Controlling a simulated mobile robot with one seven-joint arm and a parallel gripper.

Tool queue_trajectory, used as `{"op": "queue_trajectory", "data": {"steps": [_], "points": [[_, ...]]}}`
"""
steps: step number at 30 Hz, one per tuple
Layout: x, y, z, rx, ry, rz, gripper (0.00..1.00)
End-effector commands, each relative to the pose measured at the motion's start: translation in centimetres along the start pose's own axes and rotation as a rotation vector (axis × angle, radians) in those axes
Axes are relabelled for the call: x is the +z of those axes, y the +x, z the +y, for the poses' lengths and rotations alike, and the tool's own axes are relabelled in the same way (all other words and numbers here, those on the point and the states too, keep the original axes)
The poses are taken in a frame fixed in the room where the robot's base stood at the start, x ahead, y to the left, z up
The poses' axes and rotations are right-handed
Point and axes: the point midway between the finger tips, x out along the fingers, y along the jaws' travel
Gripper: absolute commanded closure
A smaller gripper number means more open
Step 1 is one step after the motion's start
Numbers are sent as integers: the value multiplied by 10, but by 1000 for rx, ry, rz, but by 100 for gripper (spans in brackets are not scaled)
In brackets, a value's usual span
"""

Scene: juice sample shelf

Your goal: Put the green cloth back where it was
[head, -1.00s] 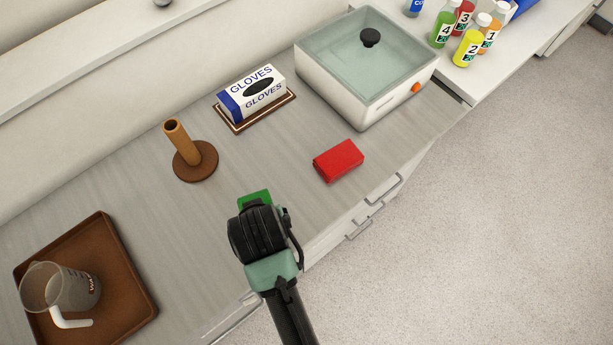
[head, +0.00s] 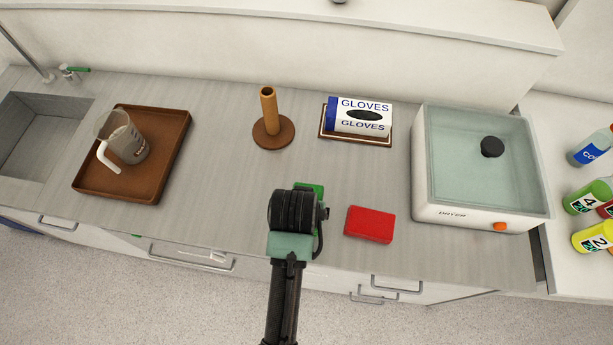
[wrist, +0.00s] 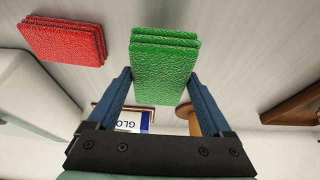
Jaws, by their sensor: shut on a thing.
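My gripper (wrist: 161,82) is shut on the folded green cloth (wrist: 165,62), with one blue finger at each side of it. In the head view the green cloth (head: 314,189) shows only in part, behind my dark wrist. It is over the grey counter, to the left of a folded red cloth (head: 369,224). I cannot tell whether the green cloth touches the counter. The red cloth also shows at the upper left of the wrist view (wrist: 66,41), apart from my gripper.
Behind are a wooden post on a round base (head: 273,133) and a glove box (head: 360,116) on a small brown tray. A white dryer box (head: 467,213) stands right. A brown tray (head: 164,177) with a jug (head: 126,140) is left, beside a sink (head: 40,130).

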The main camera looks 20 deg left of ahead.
Motion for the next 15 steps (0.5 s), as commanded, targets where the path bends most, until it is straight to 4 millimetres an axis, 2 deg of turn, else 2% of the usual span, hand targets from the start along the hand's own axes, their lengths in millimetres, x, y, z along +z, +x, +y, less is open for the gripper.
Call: {"op": "queue_trajectory", "data": {"steps": [10, 15], "points": [[17, 39, 1, 1, 1, -2, 68], [20, 49, 1, 0, 1, 2, 68]]}}
